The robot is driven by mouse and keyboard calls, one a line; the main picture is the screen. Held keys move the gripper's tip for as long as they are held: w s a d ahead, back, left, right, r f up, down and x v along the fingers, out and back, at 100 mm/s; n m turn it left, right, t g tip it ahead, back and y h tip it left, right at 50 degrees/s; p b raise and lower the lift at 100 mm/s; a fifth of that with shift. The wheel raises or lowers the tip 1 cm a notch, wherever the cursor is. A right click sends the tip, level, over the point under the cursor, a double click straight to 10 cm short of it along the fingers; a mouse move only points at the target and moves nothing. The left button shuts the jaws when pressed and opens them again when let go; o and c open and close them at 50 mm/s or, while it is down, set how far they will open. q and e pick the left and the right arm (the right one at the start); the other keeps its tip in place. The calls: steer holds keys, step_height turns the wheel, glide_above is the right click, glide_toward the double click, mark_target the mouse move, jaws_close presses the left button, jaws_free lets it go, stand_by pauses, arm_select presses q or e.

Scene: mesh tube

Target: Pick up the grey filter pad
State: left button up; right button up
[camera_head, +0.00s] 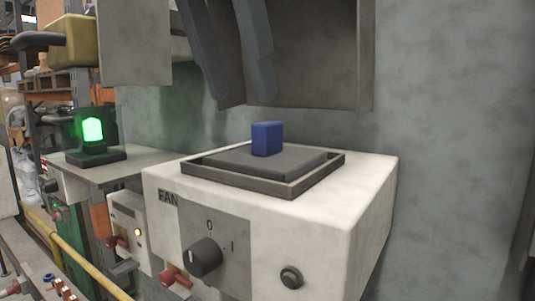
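The grey filter pad (227,160) lies flat in a shallow, dark square frame (276,188) on top of a white box marked FAN (330,205). A blue block-like grip (267,139) stands up from the pad. My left gripper (244,102) comes down from the top edge, with two long dark grey fingers apart and nothing between them. Its fingertips are above the blue grip and not touching it. My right gripper is not in view.
A dark-edged hood or duct (330,60) hangs behind and above the pad, near the fingers. The box front has a black knob (204,257) and a button (291,276). A green lamp (92,129) stands at left. A grey wall is behind.

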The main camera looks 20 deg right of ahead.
mark_target(259, 124)
arm_select(q)
steer(key=shift+w+d+f+p, duration=0.1)
steer(key=shift+d+f+p, duration=0.4)
steer(key=shift+p, duration=0.2)
steer(key=p+x, duration=0.1)
steer(key=x, duration=0.2)
steer(key=shift+d+p, duration=0.1)
steer(key=shift+p, duration=0.25)
steer(key=shift+w+d+f, duration=0.1)
steer(key=shift+d+f, duration=0.05)
steer(key=shift+f, duration=0.25)
jaws_close()
